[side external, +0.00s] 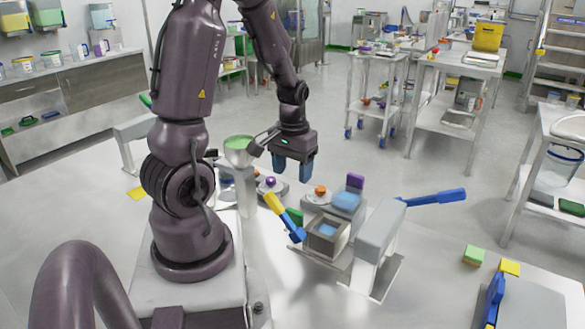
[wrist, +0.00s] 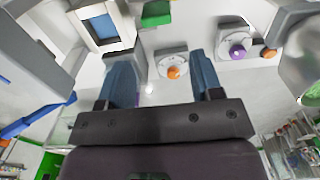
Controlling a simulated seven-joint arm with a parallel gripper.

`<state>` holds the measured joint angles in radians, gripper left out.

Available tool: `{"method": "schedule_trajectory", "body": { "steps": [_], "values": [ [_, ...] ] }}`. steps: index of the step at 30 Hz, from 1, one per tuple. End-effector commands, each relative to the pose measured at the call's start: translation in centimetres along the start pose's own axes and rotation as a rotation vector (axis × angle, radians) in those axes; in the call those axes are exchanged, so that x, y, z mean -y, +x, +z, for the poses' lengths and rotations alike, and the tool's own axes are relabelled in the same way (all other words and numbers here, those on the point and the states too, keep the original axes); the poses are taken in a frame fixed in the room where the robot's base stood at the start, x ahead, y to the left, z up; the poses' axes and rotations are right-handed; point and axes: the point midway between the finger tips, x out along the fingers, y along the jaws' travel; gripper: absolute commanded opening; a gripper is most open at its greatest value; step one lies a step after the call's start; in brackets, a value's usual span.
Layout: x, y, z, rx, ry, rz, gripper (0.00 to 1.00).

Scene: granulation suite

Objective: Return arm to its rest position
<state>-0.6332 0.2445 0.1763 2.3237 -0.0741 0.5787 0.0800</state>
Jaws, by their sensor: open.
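My gripper (side external: 293,167) hangs in the air above the work table, to the right of my arm's column in the side external view. Its blue fingers point down. In the wrist view my gripper (wrist: 162,80) shows its two blue fingers spread apart with nothing between them. Below and beyond the fingertips sits a small grey device with an orange knob (wrist: 173,72). The gripper is apart from everything on the table.
A purple-knobbed device (side external: 270,182) stands below. Carts stand behind.

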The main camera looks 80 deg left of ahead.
Motion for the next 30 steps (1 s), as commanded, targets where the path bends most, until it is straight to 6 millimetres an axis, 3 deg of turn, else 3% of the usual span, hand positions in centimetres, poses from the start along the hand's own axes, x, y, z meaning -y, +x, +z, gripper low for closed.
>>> {"method": "schedule_trajectory", "body": {
  "steps": [14, 17, 23, 30],
  "values": [
    [0.0, 0.0, 0.1, 0.003, -0.003, 0.0, 0.6],
    [-0.2, 0.0, 1.3, 0.057, -0.005, 0.002, 0.6],
    [-4.2, -4.8, 3.4, 0.002, 0.138, 0.028, 0.6],
    [-10.2, -12.0, 8.2, -0.186, 0.439, 0.075, 0.6]
  ]
}}
